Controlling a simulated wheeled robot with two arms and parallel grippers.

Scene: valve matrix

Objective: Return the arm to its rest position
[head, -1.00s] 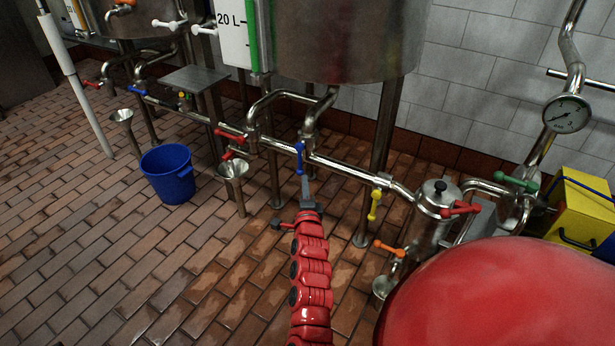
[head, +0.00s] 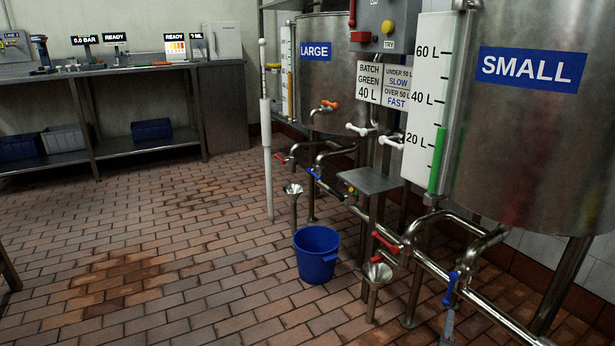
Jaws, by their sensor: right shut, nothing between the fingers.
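Only the grey tip of my right gripper (head: 448,322) shows, at the bottom edge of the head view. It is shut and empty, just below a blue valve handle (head: 450,289) on the lower steel pipe. I cannot tell whether the tip touches the handle. The handle hangs down from the pipe. The rest of my right arm is out of the picture. My left gripper and left arm are not in view.
The SMALL tank (head: 530,125) stands at right above the pipes, the LARGE tank (head: 328,75) behind. A blue bucket (head: 316,262), a funnel (head: 377,272) and red handles (head: 385,242) stand left of the gripper. Open tiled floor lies at left, before a steel bench (head: 120,70).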

